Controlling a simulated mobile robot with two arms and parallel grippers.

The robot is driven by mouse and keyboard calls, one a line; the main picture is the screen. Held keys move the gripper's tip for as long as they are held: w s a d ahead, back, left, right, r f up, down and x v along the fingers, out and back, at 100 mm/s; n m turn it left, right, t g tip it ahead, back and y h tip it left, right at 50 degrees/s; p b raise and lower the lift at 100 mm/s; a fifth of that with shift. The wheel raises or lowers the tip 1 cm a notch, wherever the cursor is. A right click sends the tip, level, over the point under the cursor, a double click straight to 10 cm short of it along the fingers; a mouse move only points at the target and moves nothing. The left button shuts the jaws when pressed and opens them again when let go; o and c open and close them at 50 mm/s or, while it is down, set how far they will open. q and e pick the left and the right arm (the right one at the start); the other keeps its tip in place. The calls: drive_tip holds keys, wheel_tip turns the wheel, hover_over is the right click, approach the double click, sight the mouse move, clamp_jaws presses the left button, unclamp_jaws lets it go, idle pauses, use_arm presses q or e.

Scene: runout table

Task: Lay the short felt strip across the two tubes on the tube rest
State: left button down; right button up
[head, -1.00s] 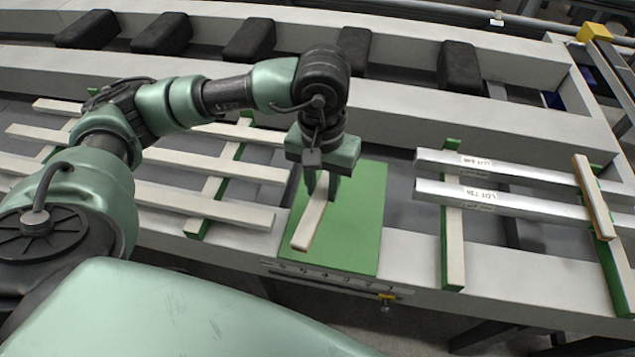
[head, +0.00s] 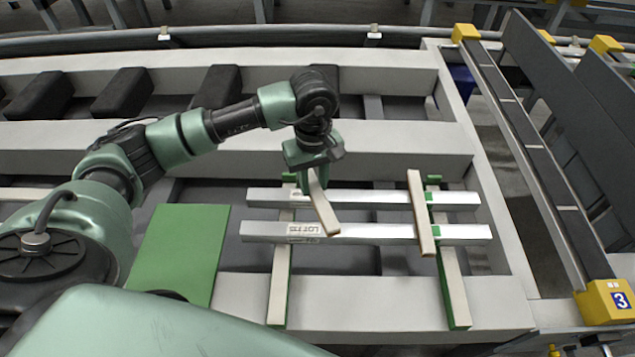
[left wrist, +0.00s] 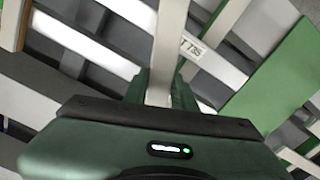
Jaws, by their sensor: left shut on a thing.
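Two silver tubes, an upper one (head: 385,197) and a lower one (head: 375,233), lie side by side on the tube rest, whose pale-topped green bars (head: 279,285) run crosswise beneath them. My left gripper (head: 312,184) is shut on the short felt strip (head: 324,212), a pale narrow bar, above the tubes' left part. The strip runs across the upper tube towards the lower one, its near end beside the lot label; I cannot tell whether it touches them. In the left wrist view the strip (left wrist: 168,45) extends from between my fingers (left wrist: 160,92). My right gripper is out of view.
Another pale strip (head: 422,215) lies across both tubes at the right. A bare green board (head: 178,255) is at the left. Dark blocks (head: 125,92) stand along the back beam. A yellow post marked 3 (head: 606,302) is at the front right.

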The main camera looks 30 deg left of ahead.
use_arm(q)
drive_tip(key=shift+s+a+f+b, duration=0.1)
drive_tip(key=shift+f+b, duration=0.15)
drive_tip(key=shift+f, duration=0.25)
drive_tip(key=shift+s+a+f+b, duration=0.1)
drive_tip(key=shift+f+b, duration=0.15)
drive_tip(key=shift+f, duration=0.2)
drive_tip(key=shift+w+f+b, duration=0.1)
drive_tip(key=shift+f+b, duration=0.9)
drive_tip(key=shift+f, duration=1.4)
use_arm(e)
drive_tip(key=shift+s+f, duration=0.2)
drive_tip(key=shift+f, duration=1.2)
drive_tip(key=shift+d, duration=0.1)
use_arm(q)
drive_tip(key=shift+f+b, duration=0.6)
drive_tip(key=shift+b, duration=0.05)
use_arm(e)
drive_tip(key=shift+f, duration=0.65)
use_arm(q)
drive_tip(key=c, duration=1.1)
unclamp_jaws()
drive_tip(key=shift+o, duration=0.2)
